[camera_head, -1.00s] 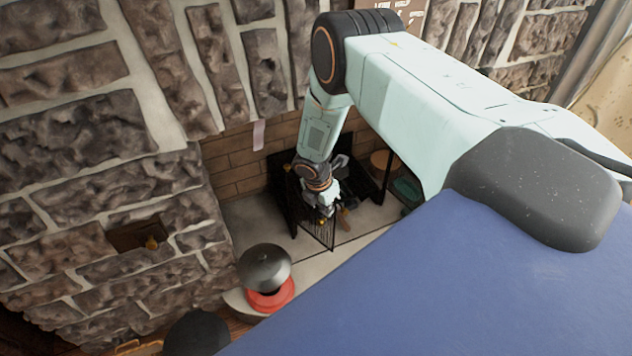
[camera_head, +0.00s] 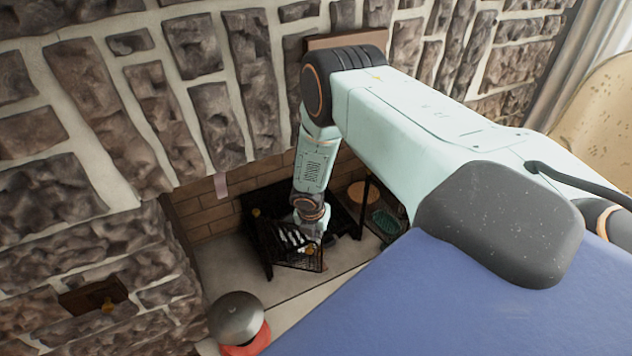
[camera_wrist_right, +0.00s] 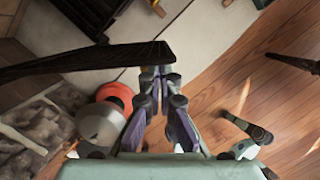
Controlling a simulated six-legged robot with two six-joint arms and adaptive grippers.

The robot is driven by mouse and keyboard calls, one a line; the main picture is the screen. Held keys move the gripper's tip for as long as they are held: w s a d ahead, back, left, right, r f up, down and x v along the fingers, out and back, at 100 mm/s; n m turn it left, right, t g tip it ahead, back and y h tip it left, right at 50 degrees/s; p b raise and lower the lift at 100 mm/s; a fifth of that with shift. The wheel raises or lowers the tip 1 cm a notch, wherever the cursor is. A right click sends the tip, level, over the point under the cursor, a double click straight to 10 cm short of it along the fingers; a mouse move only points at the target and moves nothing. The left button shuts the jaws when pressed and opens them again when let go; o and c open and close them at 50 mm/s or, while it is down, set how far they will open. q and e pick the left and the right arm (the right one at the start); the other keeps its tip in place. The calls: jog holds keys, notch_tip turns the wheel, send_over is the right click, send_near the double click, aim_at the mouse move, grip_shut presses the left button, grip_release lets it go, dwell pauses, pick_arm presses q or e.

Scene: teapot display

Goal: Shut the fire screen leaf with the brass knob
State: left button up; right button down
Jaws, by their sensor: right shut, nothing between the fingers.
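The black fire screen stands in the hearth opening in the head view. Its open-mesh leaf (camera_head: 298,257) juts out at an angle over the pale hearth floor. A small brass-coloured spot (camera_head: 311,250) shows on the leaf, too small to identify surely as the knob. My right gripper (camera_head: 306,233) is at the leaf and partly covers it. In the right wrist view my gripper (camera_wrist_right: 160,73) is shut and empty. A dark bar (camera_wrist_right: 85,62), apparently the screen's edge, crosses at its fingertips; I cannot tell whether they touch. My left gripper is not in view.
A grey metal dome on a red base (camera_head: 237,318) stands on the hearth at lower left. A green object (camera_head: 386,221) and a round wooden top (camera_head: 362,195) are right of the screen. Stone wall (camera_head: 80,200) surrounds the opening. Pale hearth floor (camera_head: 225,270) is bare left of the screen.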

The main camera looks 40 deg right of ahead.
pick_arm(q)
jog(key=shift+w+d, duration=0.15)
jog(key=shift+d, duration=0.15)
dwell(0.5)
